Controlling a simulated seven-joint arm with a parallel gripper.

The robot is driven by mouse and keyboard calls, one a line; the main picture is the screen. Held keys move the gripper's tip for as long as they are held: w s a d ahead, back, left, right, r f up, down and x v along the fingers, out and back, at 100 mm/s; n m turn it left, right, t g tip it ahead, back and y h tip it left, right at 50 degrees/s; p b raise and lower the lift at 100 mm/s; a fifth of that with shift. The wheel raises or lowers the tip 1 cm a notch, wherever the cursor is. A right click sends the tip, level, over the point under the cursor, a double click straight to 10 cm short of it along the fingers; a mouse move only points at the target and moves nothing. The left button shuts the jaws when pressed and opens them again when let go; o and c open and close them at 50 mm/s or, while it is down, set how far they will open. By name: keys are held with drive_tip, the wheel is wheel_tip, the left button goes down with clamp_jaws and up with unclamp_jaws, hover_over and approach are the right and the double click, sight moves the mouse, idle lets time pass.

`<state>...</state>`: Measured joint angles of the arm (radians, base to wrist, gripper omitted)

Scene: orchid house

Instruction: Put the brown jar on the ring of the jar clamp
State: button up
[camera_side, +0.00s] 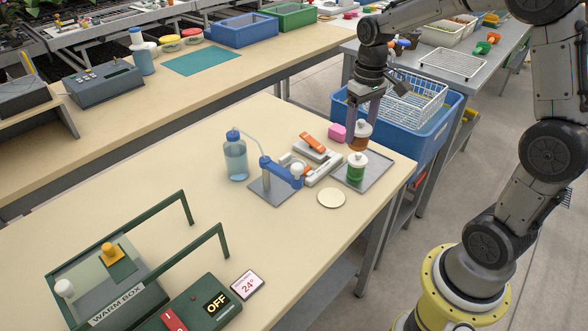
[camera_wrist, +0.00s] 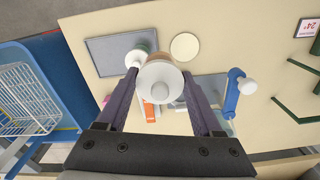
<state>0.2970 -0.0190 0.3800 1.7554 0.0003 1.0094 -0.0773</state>
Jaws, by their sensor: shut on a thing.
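My gripper (camera_side: 366,119) is shut on the brown jar (camera_side: 359,143), which has a white lid, and holds it upright above the right end of the table. In the wrist view the lid (camera_wrist: 160,82) sits between the two fingers and hides most of the jar. A low white device with an orange lever (camera_side: 313,143), apparently the jar clamp, lies just left of the held jar. I cannot make out its ring. In the wrist view the orange lever (camera_wrist: 149,112) is partly hidden behind the held jar.
A green jar (camera_side: 356,171) with a white lid stands on a grey tray (camera_side: 381,173) below the brown jar. A pink block (camera_side: 337,132), cream disc (camera_side: 331,198), blue-armed stand (camera_side: 281,174) and wash bottle (camera_side: 236,162) are nearby.

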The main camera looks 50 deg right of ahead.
drive_tip(key=w+a+n, duration=0.3)
drive_tip(key=a, duration=0.3)
drive_tip(key=w+f, duration=0.3)
drive_tip(key=w, duration=0.1)
drive_tip(key=w+d+f, duration=0.1)
drive_tip(key=w+f, duration=0.3)
drive_tip(key=w, duration=0.1)
drive_tip(key=w+f, duration=0.3)
drive_tip(key=w, duration=0.1)
drive_tip(key=shift+w+d+f, duration=0.15)
drive_tip(key=shift+d+f, duration=0.05)
drive_tip(key=shift+d, duration=0.1)
drive_tip(key=shift+w+f, duration=0.15)
drive_tip(key=shift+f, duration=1.5)
drive_tip(key=shift+f, duration=0.1)
drive_tip(key=shift+f, duration=0.1)
drive_tip(key=o, duration=1.5)
